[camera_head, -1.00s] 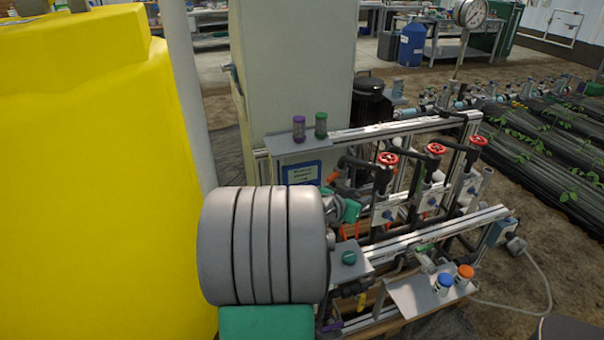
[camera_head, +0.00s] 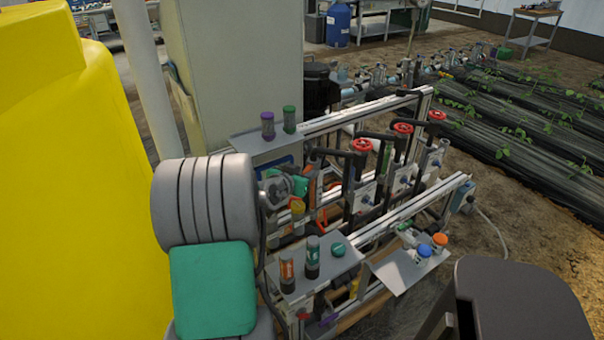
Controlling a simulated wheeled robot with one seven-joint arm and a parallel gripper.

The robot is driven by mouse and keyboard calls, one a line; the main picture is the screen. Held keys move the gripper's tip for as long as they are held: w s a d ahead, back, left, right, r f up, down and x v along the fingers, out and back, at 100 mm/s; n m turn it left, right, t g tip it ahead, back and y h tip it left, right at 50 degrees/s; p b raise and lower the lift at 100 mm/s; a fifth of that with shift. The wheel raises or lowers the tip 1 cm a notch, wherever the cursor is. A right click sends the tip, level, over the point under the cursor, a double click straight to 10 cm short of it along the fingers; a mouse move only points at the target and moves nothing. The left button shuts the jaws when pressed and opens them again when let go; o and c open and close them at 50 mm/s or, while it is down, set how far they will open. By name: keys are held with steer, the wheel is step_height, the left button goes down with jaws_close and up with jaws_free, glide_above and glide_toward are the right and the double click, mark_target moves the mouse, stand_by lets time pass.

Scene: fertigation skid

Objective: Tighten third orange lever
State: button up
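Small orange parts show on the skid, one (camera_head: 311,185) beside the grey and teal parts at the end of my arm, and a thin one (camera_head: 323,221) lower right. They are too small and too covered for me to tell which is the third orange lever. My gripper seems to be at this arm end (camera_head: 276,190), close to the pipework. The grey ribbed link and teal pad of my arm hide part of the skid. The fingers cannot be made out, nor whether they touch a lever.
Red handwheels (camera_head: 402,128) top the black pipes at the back. A front shelf (camera_head: 340,262) holds bottles with orange and green labels (camera_head: 287,272). Blue and orange capped jars (camera_head: 424,250) stand on a lower plate. A yellow tank (camera_head: 60,200) fills the left.

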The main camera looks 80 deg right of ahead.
steer(key=shift+c, duration=0.3)
jaws_close()
stand_by(1.1)
